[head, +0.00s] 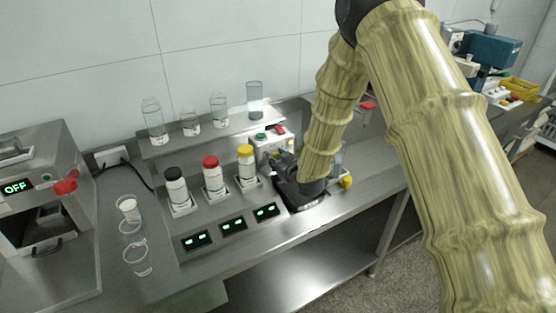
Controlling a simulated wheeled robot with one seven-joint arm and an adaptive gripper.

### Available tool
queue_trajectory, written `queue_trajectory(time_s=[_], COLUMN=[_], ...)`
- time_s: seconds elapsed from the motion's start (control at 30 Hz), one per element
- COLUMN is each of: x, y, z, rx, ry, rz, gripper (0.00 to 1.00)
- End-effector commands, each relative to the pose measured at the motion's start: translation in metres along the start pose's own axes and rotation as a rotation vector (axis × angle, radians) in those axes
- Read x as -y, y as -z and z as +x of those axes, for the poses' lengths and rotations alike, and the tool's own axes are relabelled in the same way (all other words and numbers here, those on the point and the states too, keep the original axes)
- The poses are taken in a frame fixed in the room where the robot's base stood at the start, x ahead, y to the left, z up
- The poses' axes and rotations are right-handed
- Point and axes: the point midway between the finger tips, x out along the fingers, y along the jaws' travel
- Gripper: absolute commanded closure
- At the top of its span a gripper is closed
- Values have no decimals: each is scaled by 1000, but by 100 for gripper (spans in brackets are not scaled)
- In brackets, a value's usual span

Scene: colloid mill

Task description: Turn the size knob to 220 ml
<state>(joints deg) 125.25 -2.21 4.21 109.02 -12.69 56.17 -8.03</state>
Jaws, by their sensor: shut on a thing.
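Bottles with black (174,174), red (211,162) and yellow (245,151) caps stand left of my gripper, behind small lit displays (233,224). Clear glassware stands on a raised shelf (205,133). Cups (129,208) and a machine reading OFF (35,200) are at left.

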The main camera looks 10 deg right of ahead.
Motion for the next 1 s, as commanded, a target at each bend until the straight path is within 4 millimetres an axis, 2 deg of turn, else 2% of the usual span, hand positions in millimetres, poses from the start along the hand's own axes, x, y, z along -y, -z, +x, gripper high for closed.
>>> queue_trajectory(time_s=[0.03, 0.13, 0.17, 0.57, 0.73, 1.0], x=[0, 0, 0, 0, 0, 0], y=[-2, -1, -1, 0, 0, 0], z=[0, 0, 0, -5, -26, -76], rx=[3, 3, 2, 1, 1, 2], ry=[0, 0, 0, 0, 0, 0], rz=[1, 1, 1, 1, 2, 2], gripper=[68, 50, 47, 47, 47, 47])
